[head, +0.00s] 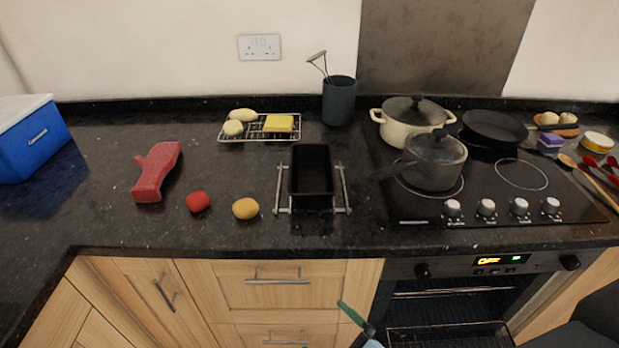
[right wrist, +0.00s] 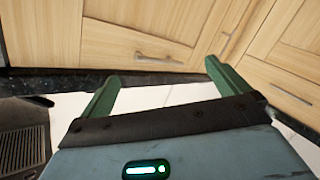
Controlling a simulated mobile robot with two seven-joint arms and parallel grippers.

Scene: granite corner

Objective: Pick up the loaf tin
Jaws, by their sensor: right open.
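The loaf tin (head: 298,192) is a black, deep rectangular tin, empty as far as I can see. It sits upright on the counter between the two side rails of a metal rack (head: 343,190), left of the hob. My right gripper (head: 350,312) shows at the bottom of the head view, in front of the drawers and below the counter edge, well apart from the tin. In the right wrist view its two green fingers (right wrist: 161,72) are spread with nothing between them; cupboard doors lie beyond. The tin is not in that view. My left gripper is not in view.
A cooling rack (head: 258,137) and utensil pot (head: 339,101) stand behind. A grey saucepan (head: 434,163) is on the right, its handle pointing towards the tin.

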